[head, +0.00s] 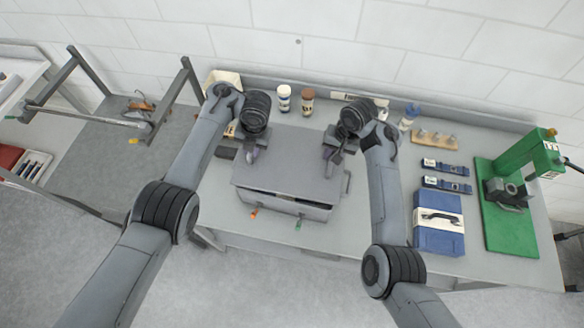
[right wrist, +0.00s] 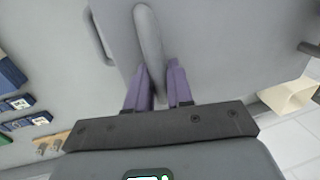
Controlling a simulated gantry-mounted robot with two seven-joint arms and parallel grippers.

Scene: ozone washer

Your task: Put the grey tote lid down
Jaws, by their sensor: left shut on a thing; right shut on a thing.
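The grey tote lid (head: 285,178) is over the grey tote (head: 290,206) at the middle of the bench. A dark gap shows between lid and tote along the front, so the lid sits tilted or slightly raised there. My left gripper (head: 251,156) is shut on the lid at its left part; its grip is small in view. My right gripper (head: 334,160) is shut on the lid's right part. In the right wrist view its purple fingers (right wrist: 159,84) straddle a grey raised handle (right wrist: 149,45) on the lid (right wrist: 220,40). An orange and a green tab show at the tote's front.
Bottles (head: 284,98) stand behind the tote. At right are a blue case (head: 438,238), blue boxes (head: 445,167) and a green press (head: 515,215). A metal-framed stand (head: 150,125) is at left. Bare bench (head: 370,235) shows right of the tote.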

